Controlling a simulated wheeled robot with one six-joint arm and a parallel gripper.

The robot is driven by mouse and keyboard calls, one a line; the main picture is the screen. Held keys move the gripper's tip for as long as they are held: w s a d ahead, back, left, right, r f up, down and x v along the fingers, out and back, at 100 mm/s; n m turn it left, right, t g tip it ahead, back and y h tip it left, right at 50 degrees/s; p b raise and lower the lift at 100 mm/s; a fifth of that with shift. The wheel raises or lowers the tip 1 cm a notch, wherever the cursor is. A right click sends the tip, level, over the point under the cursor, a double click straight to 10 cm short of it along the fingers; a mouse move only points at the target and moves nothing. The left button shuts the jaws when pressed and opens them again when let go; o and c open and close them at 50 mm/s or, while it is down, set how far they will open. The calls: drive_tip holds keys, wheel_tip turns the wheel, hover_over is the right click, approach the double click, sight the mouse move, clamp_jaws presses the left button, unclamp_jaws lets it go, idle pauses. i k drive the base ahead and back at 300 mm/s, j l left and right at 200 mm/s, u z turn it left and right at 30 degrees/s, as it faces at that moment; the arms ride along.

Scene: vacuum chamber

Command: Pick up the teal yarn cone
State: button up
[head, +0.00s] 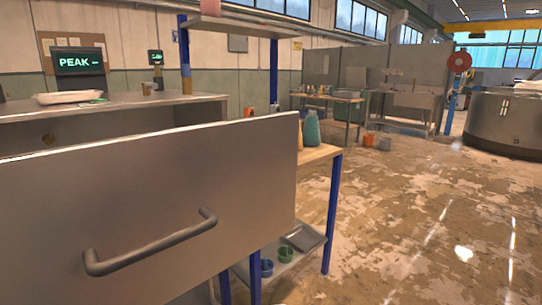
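A small teal thing (312,130), narrowing toward its top like a cone, stands upright on a wooden-topped bench (322,153) near the picture's centre. It is small here, so I cannot tell for sure that it is the yarn cone. A yellow-orange thing (300,135) stands close on its left, partly hidden behind a large grey panel. My gripper does not show in the head view.
The grey panel (150,190) with a dark bar handle (150,243) fills the left foreground and hides part of the bench. Blue posts (333,215) carry the bench; a tray (303,238) and cups (267,267) sit below. Worn floor on the right is open.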

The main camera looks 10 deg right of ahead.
sight(311, 134)
drive_tip(key=i+l+z, duration=0.45)
drive_tip(key=i, duration=0.8)
drive_tip(key=i+l+z, duration=0.15)
drive_tip(key=i, duration=0.85)
drive_tip(key=i+l+u, duration=0.25)
drive_tip(key=i, duration=0.2)
drive_tip(key=i+l+u, duration=0.1)
drive_tip(key=i+u, duration=0.2)
drive_tip(key=i, duration=0.1)
